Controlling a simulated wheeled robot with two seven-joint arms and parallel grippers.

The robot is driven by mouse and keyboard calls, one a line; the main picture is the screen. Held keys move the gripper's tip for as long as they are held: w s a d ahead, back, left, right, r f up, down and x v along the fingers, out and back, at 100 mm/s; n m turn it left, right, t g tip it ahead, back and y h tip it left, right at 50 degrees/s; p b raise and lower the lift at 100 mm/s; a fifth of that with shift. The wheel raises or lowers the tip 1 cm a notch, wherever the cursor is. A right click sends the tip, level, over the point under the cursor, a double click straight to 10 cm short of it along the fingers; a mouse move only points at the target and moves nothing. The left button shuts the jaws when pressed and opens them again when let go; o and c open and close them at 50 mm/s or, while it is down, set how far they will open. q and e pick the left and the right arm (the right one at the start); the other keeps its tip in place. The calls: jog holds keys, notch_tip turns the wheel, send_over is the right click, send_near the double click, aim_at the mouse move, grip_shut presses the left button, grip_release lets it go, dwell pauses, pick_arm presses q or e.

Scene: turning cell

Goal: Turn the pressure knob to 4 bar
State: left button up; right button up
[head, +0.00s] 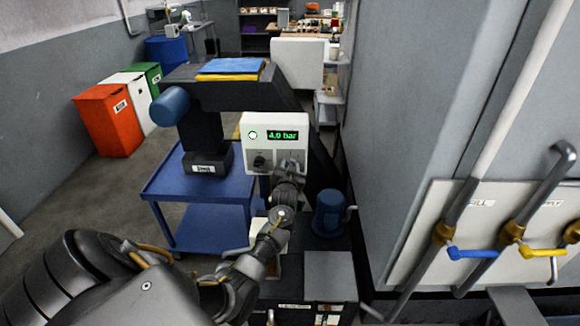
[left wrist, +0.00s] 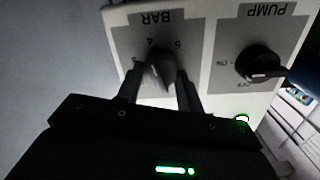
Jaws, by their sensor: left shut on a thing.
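A white control panel (head: 272,128) has a display (head: 282,135) reading 4.0 bar in green, with a lit green lamp (head: 252,135) beside it. The dark pressure knob (left wrist: 160,66) sits on the grey plate marked BAR, which appears upside down in the left wrist view. My left gripper (left wrist: 160,84) is shut on this knob, one finger on each side. In the head view my left gripper (head: 290,178) covers most of the knob. The black pump knob (head: 259,161) is to its left; it also shows in the left wrist view (left wrist: 260,63). My right gripper is out of view.
A blue cart (head: 200,190) stands left of the panel and a blue can (head: 330,213) to the right. On the right wall are pipes with a blue valve handle (head: 472,253) and a yellow one (head: 541,252). Coloured bins (head: 107,120) stand at the back left.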

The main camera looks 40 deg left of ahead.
pick_arm(q)
jog(key=o, duration=1)
jog(key=shift+d, duration=0.1)
jog(key=b+v, duration=0.1)
jog(key=v, duration=0.9)
jog(key=shift+s+d+f, duration=0.1)
jog(key=shift+s+d, duration=0.05)
jog(key=shift+s, duration=0.2)
